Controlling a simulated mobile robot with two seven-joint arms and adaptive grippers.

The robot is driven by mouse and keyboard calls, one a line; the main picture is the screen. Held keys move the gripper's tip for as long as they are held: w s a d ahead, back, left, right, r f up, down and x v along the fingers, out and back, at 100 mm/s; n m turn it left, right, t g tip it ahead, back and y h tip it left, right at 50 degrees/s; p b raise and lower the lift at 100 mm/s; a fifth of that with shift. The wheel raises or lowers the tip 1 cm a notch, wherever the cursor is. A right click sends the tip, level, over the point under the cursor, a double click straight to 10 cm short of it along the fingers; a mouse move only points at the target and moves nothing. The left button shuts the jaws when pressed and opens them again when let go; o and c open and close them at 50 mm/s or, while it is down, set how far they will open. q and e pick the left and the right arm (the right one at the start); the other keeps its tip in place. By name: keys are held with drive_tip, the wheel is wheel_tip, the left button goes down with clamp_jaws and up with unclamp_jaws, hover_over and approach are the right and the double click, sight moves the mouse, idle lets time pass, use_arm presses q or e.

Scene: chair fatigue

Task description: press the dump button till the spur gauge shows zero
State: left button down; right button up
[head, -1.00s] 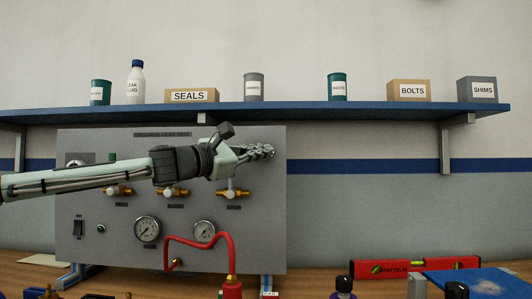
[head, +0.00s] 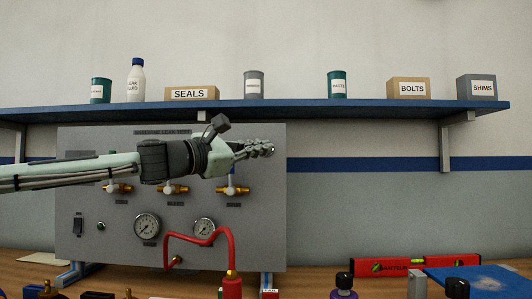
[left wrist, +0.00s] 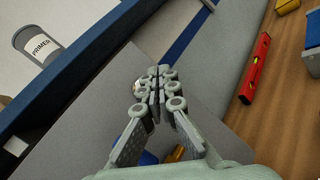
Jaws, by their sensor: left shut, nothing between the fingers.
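The grey test panel (head: 100,255) stands upright on the bench. Two round dials show low on it, a left gauge (head: 147,226) and a right gauge (head: 204,229); their lettering and readings are too small to make out. My left gripper (head: 268,149) is shut and empty in front of the panel's upper right. A round silvery part shows just at its fingertips; in the left wrist view this silvery part (left wrist: 133,92) is partly hidden behind the shut fingers. I cannot tell whether it is the dump button or whether the fingers touch it. My right gripper is not in view.
Brass valves with white handles (head: 232,190) sit below my left gripper. A red hose (head: 232,250) loops in front of the panel. A blue shelf (head: 300,112) with cans and boxes runs above. A red level (head: 440,266) lies on the bench at right.

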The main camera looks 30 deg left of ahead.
use_arm(q)
drive_tip(key=shift+s+d+b, duration=0.45)
drive_tip(key=shift+s+d, duration=0.2)
drive_tip(key=shift+s, duration=0.35)
